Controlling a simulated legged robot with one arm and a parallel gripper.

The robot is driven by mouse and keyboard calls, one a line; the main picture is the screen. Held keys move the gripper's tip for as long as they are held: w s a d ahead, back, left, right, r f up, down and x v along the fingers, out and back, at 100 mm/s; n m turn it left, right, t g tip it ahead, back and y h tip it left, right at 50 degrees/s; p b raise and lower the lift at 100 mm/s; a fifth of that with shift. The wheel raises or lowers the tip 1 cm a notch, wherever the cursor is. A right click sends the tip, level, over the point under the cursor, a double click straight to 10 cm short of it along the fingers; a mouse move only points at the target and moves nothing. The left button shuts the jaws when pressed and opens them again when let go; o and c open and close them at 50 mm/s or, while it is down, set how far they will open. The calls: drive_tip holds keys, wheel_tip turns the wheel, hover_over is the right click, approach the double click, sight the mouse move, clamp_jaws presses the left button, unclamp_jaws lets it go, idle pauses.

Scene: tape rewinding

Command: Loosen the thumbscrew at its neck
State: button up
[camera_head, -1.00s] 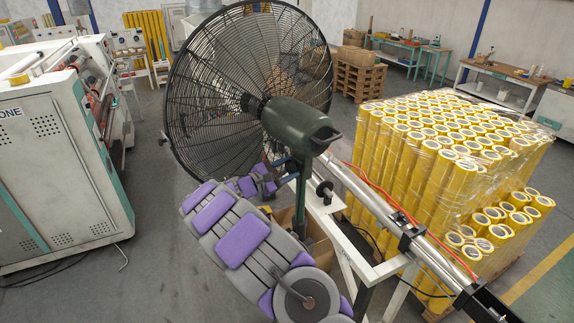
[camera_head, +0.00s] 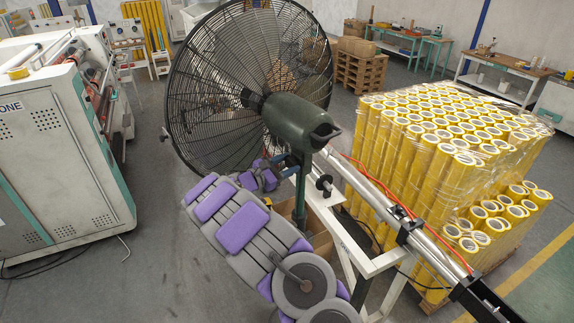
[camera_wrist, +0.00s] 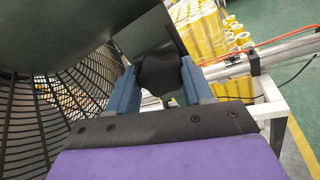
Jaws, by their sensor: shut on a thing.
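The standing fan shows in the head view with a round black wire cage (camera_head: 215,90) and a dark green motor housing (camera_head: 300,122) on a green post (camera_head: 301,195). In the wrist view, my gripper (camera_wrist: 158,68) has its two blue fingers on either side of a dark, lobed thumbscrew (camera_wrist: 160,78), just under the green housing. The fingers are shut on it. In the head view, my gripper (camera_head: 288,164) is at the neck below the housing; the thumbscrew is not clearly seen there.
A white frame with a metal shaft (camera_head: 375,190) and an orange hose stands close right of the post. A pallet of yellow rolls (camera_head: 440,150) stands behind it. A white machine (camera_head: 60,150) is at the left. Grey floor (camera_head: 150,200) lies free between machine and fan.

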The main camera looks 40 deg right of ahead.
drive_tip(key=shift+f, duration=0.25)
drive_tip(key=o, duration=0.9)
drive_tip(key=shift+w, duration=0.2)
drive_tip(key=shift+c, duration=0.2)
drive_tip(key=shift+o, duration=0.9)
drive_tip(key=shift+s+d+r, duration=0.1)
drive_tip(key=a+b, duration=0.2)
drive_tip(key=a, duration=1.5)
drive_tip(key=shift+w+a+b, duration=0.25)
drive_tip(key=shift+a+b, duration=0.05)
drive_tip(key=shift+d, duration=0.1)
